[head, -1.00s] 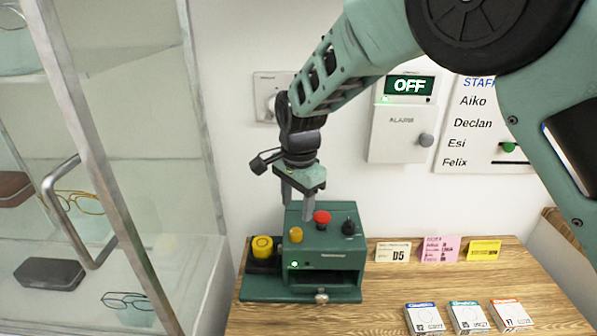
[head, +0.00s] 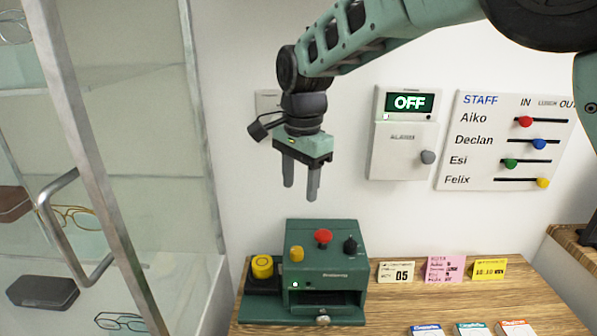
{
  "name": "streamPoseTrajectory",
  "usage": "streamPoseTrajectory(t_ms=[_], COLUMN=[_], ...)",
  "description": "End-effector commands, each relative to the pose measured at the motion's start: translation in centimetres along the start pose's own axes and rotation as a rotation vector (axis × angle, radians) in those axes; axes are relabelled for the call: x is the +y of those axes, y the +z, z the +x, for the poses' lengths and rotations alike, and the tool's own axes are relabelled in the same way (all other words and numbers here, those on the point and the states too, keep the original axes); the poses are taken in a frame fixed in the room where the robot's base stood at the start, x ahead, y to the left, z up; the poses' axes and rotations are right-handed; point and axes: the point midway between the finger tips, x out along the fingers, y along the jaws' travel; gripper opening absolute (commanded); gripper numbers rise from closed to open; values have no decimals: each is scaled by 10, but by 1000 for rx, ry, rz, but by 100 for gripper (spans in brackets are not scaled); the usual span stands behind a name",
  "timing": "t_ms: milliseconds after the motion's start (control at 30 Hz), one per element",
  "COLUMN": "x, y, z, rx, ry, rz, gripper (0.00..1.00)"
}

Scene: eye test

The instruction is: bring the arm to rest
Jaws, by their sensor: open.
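My gripper (head: 301,192) hangs with its two fingers pointing down, apart and with nothing between them. It is in the air above the green machine (head: 325,262), clear of its top. My arm (head: 375,35) reaches in from the upper right, in front of the white wall. The machine has a red knob, a yellow knob and a black knob on top, and a small green light on its front. A yellow round piece (head: 262,266) sits on its left side.
A wooden table (head: 390,310) bears the machine, a cream card (head: 396,272), a pink card (head: 440,269), a yellow card (head: 489,268) and boxes at the front. A glass cabinet (head: 85,130) with a handle stands left. An alarm box (head: 400,150) reading OFF and a staff board (head: 505,140) are on the wall.

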Motion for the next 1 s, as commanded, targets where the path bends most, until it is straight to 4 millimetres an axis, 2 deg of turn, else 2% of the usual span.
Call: streamPoseTrajectory(t_ms=[67, 167, 367, 500, 600, 700, 833, 1000], x=[12, 41, 130, 201, 246, 282, 307, 311], y=[3, 15, 57, 85, 96, 102, 104, 105], z=[-1, -1, 2, 10, 20, 29, 37, 38], rx=[-19, -59, -113, -103, -80, -59, -43, -38], ry=[-2, -7, -44, -59, -53, -37, -20, -18], rz=[-51, -193, -652, -992, -1204, -1362, -1478, -1502], gripper=[50, 50, 50, 50, 50, 50, 50, 50])
